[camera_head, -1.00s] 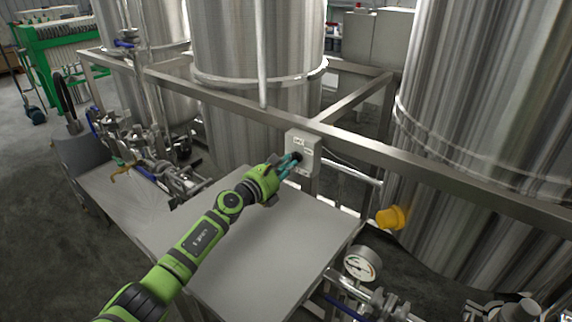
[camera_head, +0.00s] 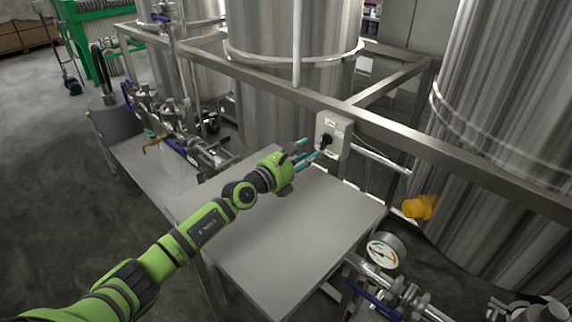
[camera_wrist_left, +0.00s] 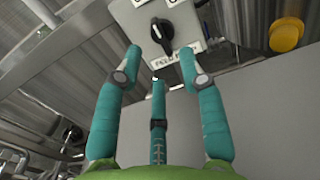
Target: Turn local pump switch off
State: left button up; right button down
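The local pump switch is a light grey box (camera_head: 337,124) on the steel frame, with a black rotary knob (camera_head: 326,141) on its front. In the left wrist view the knob (camera_wrist_left: 162,31) sits tilted, with a white mark on its face, above a partly covered label. My left gripper (camera_head: 307,152) is close in front of the box, just short of the knob. Its teal fingers are spread apart and nothing is between them; they also show in the left wrist view (camera_wrist_left: 160,75). My right gripper is out of view.
A bare steel table (camera_head: 290,235) lies below the arm. A steel frame beam (camera_head: 420,140) runs behind it, with large tanks (camera_head: 290,85) beyond. A yellow fitting (camera_head: 420,207) and a pressure gauge (camera_head: 385,250) are at the right. Valves and pipes (camera_head: 175,125) are at the left.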

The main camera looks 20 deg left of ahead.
pick_arm(q)
jog(key=v, duration=0.7)
jog(key=shift+s, duration=0.1)
